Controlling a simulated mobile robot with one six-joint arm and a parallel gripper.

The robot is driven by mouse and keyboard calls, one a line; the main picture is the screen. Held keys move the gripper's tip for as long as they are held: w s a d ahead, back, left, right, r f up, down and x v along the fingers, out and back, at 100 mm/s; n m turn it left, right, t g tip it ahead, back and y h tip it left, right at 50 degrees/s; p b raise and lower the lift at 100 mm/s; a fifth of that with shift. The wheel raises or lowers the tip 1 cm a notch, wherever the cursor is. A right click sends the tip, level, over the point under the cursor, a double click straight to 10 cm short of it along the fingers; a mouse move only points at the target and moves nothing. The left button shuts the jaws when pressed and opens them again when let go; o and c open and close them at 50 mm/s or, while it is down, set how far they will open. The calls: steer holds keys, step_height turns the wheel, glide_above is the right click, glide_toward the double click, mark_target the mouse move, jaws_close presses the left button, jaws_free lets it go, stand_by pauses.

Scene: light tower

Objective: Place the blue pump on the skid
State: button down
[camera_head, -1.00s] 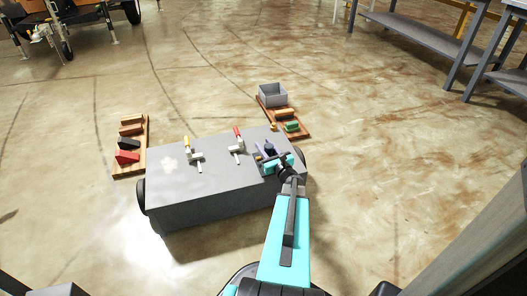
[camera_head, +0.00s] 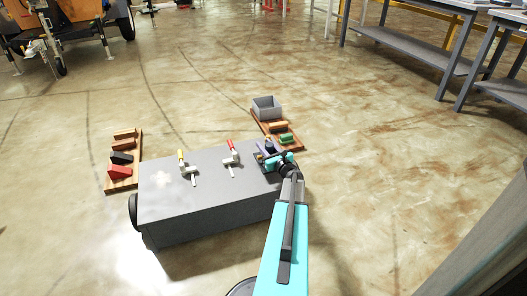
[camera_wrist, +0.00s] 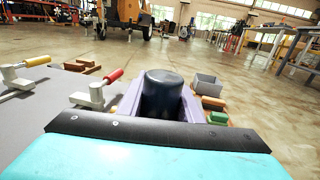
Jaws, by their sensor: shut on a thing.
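The blue pump shows in the wrist view as a dark blue rounded cylinder (camera_wrist: 163,85), upright between the purple side pieces of my gripper (camera_wrist: 158,108). In the head view the pump (camera_head: 270,146) is small and dark, at the right end of the grey cart-like block (camera_head: 205,190). My gripper (camera_head: 268,154), with its turquoise wrist, is shut on it. A dark flat plate at that corner of the block is partly covered by my gripper. I cannot tell whether it is the skid, nor whether the pump touches it. The pump's lower part is hidden.
Two valves, with a yellow handle (camera_head: 181,158) and a red handle (camera_head: 230,147), stand on the block's top. Wooden boards with coloured blocks lie left (camera_head: 108,183) and behind right, where a grey box (camera_head: 266,107) stands.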

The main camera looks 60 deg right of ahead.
steer(key=shift+w+d, duration=0.3)
steer(key=shift+d, duration=0.55)
steer(key=shift+f+b, duration=1.1)
steer(key=shift+f, duration=0.6)
steer(key=shift+f, duration=0.1)
steer(key=c, duration=1.3)
jaws_free()
steer(key=shift+f, duration=0.1)
steer(key=shift+o, duration=0.2)
steer(key=p+v, duration=0.3)
steer(key=v, duration=0.9)
steer(key=shift+a, duration=0.1)
